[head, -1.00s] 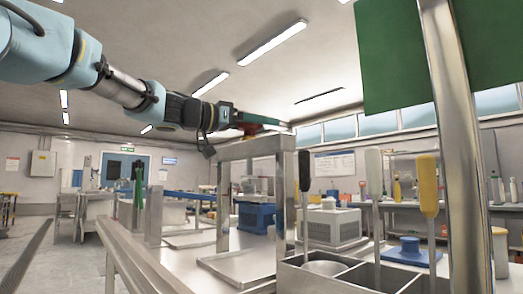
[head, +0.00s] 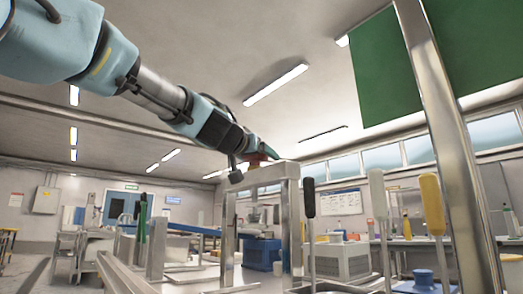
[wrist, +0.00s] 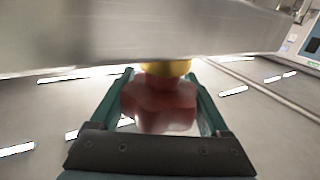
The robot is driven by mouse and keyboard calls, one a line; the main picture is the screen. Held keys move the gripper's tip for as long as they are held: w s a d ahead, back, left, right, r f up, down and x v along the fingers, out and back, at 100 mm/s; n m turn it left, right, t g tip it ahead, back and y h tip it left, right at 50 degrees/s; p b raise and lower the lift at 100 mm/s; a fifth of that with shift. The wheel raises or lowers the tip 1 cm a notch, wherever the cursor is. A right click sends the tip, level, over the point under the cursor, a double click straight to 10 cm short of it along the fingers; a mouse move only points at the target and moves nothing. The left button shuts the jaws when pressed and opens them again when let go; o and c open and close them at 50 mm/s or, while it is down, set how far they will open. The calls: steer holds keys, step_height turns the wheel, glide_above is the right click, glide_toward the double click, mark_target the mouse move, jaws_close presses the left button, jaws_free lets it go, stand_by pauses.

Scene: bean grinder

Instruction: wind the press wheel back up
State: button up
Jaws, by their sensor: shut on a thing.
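The press wheel is a red lobed knob (wrist: 160,108) with a yellow part (wrist: 168,68) beyond it in the wrist view. My gripper (wrist: 158,82) has its teal fingers on either side of the red wheel and is shut on it. In the head view my gripper (head: 258,152) is at the top of the metal press frame (head: 262,176), with a bit of red showing by it. The fingers are small there, and my wrist partly hides the wheel. What is below the frame's top bar is hard to make out.
A pale metal beam (wrist: 140,38) crosses the wrist view close beyond the fingers. In the head view, a black-handled tool (head: 309,197), a white-handled one and a yellow-handled one (head: 432,203) stand upright right of the frame. A metal post (head: 450,140) rises nearer.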

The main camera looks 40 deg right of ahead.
steer(key=shift+w+f+n+t, duration=0.1)
steer(key=shift+f+n+t, duration=0.05)
steer(key=shift+n+t, duration=0.2)
steer(key=o, duration=1.2)
steer(key=shift+a, duration=0.1)
steer(key=b+v, duration=0.4)
steer(key=v, duration=0.6)
steer(key=shift+s+a, duration=0.25)
